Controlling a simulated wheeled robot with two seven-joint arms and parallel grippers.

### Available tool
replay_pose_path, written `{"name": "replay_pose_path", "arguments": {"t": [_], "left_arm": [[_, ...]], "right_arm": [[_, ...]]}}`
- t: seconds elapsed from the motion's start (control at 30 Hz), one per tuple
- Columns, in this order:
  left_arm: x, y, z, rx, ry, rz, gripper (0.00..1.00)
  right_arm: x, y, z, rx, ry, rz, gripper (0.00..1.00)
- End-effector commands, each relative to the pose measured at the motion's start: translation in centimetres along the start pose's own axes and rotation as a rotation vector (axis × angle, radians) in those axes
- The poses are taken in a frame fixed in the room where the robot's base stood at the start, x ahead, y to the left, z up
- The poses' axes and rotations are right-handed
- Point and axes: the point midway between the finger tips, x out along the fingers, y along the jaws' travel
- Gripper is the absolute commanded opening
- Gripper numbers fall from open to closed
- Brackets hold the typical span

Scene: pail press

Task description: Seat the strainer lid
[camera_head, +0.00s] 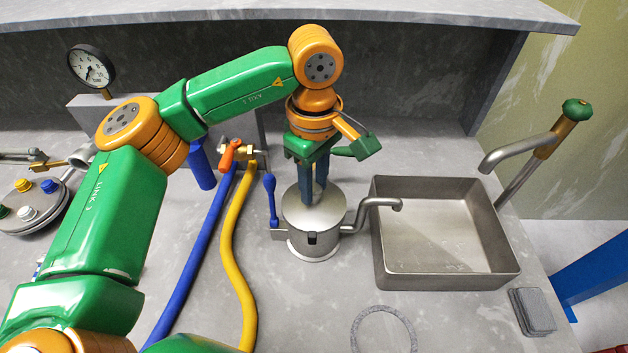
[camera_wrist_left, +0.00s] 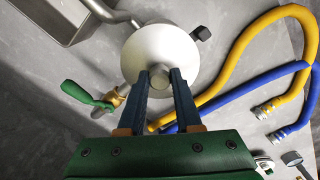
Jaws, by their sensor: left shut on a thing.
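The round metal strainer lid (camera_head: 330,205) is at the top of the metal pail (camera_head: 318,242). In the left wrist view the lid (camera_wrist_left: 160,45) is a pale disc seen from above, with a short round knob (camera_wrist_left: 158,88) in its middle. My left gripper (camera_head: 313,198) points straight down over the pail, its two dark blue fingers shut on the knob. The fingertips also show in the left wrist view (camera_wrist_left: 158,82). The lid looks level and centred, but I cannot tell whether a gap is left below it. The pail's inside is hidden. My right gripper is out of view.
A bent spout (camera_head: 378,203) runs from the pail towards the metal sink (camera_head: 448,283). A blue lever (camera_head: 270,200) stands left of the pail, near blue (camera_head: 205,250) and yellow (camera_head: 230,260) hoses. A grey ring (camera_head: 384,310) lies in front. A green handle (camera_wrist_left: 85,95) is close to my fingers.

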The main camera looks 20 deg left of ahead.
Motion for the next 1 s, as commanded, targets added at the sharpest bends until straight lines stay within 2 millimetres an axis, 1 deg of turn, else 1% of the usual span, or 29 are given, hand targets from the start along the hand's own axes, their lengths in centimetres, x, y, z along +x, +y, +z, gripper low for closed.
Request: {"name": "replay_pose_path", "arguments": {"t": [0.23,0.27,0.3,0.37,0.4,0.63,0.7,0.77,0.9,1.0], "left_arm": [[0.0,0.0,0.0,0.000,-0.001,-0.001,0.00],[0.0,0.0,0.0,0.000,-0.001,-0.001,0.38],[0.0,0.0,0.0,0.000,-0.001,-0.001,0.49],[0.0,0.0,0.0,0.000,0.000,-0.001,0.65],[0.0,0.0,0.0,0.000,0.000,-0.001,0.68],[0.0,0.0,0.0,0.000,0.000,-0.002,0.68],[-0.3,0.0,0.0,0.000,0.000,0.000,0.68],[-1.3,0.1,0.0,-0.002,0.000,0.002,0.68],[-4.5,0.1,0.1,-0.001,0.000,0.003,0.68],[-6.4,0.0,0.0,-0.001,0.001,0.001,0.68]], "right_arm": [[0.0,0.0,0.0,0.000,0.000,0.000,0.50],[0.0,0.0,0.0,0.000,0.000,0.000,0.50],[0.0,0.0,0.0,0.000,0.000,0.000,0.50],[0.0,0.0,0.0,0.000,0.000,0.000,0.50],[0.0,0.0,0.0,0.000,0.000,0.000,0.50],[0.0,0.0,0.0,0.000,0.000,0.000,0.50],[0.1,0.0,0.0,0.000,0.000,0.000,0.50],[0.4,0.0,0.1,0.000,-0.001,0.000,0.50],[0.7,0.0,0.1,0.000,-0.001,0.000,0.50],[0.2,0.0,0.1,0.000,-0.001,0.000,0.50]]}}
